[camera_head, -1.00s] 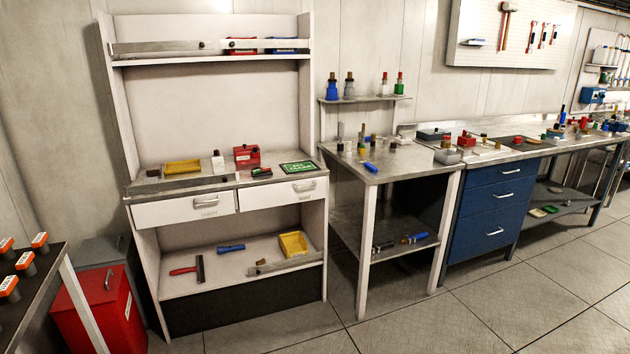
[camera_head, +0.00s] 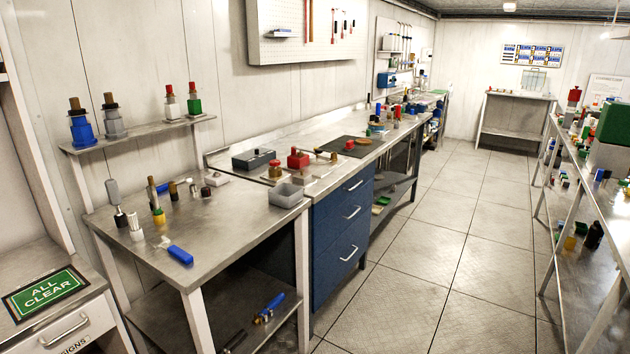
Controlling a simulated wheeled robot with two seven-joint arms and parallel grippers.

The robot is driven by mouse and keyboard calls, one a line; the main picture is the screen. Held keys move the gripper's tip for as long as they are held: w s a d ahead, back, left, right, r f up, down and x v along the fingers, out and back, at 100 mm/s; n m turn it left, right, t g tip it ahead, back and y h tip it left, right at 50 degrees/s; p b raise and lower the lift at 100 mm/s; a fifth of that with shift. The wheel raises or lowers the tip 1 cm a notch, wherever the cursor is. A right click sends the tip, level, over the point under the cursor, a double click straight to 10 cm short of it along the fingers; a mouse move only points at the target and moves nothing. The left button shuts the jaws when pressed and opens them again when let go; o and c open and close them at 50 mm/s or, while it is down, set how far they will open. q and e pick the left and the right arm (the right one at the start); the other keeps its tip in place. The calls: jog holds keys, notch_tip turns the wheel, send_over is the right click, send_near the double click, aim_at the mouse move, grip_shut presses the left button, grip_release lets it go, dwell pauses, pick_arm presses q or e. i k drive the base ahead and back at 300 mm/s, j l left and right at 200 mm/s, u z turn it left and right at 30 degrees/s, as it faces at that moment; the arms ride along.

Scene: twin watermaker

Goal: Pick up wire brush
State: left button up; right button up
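I cannot make out a wire brush for certain. A small tan item (camera_head: 362,141) lies on a dark mat on the long bench, too small to tell what it is. A tool with a wooden handle (camera_head: 322,154) lies near a red block on the same bench. On the nearer metal table (camera_head: 215,235) are a blue-handled tool (camera_head: 179,254), an upright grey-handled piece (camera_head: 114,200) and an upright brass-coloured piece (camera_head: 153,194). Neither of my grippers is in view.
A blue drawer cabinet (camera_head: 342,222) stands under the long bench. A crowded rack (camera_head: 600,190) runs along the right. The tiled aisle (camera_head: 450,240) between them is clear. An ALL CLEAR sign (camera_head: 45,290) lies on the counter at near left.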

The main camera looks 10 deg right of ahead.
aim_at(349, 147)
jog(key=i+l+z, duration=0.25)
jog(key=i, duration=0.35)
jog(key=i+z, duration=0.25)
jog(key=i, duration=0.4)
jog(key=i+l+u, duration=0.2)
jog(key=i, duration=0.3)
jog(key=i+l+u, duration=0.1)
jog(key=u, duration=0.3)
jog(key=i+l+u, duration=0.1)
jog(key=u, duration=0.25)
